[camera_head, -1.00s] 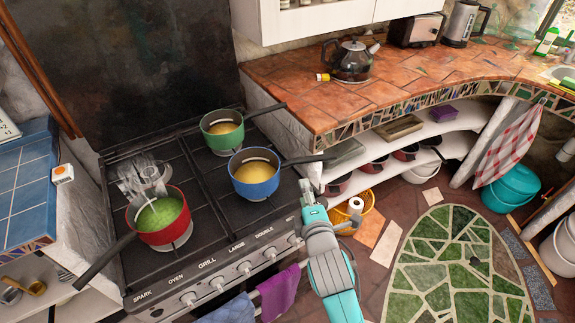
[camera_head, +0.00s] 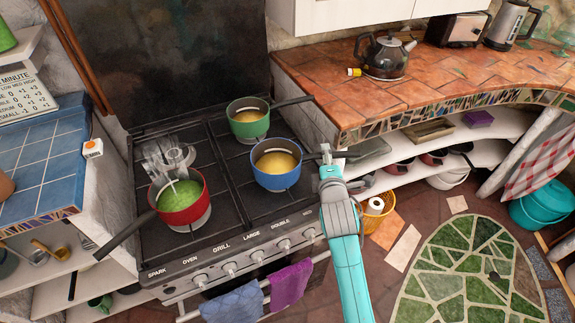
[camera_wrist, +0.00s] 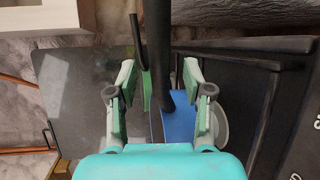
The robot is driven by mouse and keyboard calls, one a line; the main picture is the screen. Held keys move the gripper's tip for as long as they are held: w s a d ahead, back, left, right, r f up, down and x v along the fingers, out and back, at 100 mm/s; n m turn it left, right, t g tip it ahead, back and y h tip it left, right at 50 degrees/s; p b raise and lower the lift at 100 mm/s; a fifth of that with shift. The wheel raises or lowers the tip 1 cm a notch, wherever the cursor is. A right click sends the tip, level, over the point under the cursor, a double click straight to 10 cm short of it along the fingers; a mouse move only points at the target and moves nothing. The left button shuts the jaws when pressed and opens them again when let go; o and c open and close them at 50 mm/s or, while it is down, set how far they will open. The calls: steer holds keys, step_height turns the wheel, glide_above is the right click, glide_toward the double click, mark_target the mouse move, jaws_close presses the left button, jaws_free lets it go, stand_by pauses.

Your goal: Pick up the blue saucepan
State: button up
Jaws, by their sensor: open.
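The blue saucepan (camera_head: 277,182) stands on the front right of the stove, holding something yellow. Its black handle points right, past the stove's edge. My gripper (camera_head: 328,162) is at this handle in the head view. I cannot tell whether a finger touches the handle.
A green saucepan (camera_head: 248,128) stands behind the blue one, its handle also pointing right. A red saucepan (camera_head: 183,212) with green contents stands at the left. The tiled counter (camera_head: 370,105) with a kettle (camera_head: 385,60) is at the right, above shelves. Towels hang at the stove front.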

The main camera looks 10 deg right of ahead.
steer(key=shift+x, duration=0.95)
jaws_close()
step_height(320, 180, up, 18)
steer(key=shift+r, duration=0.15)
steer(key=c, duration=0.9)
jaws_free()
steer(key=shift+c, duration=0.2)
jaws_close()
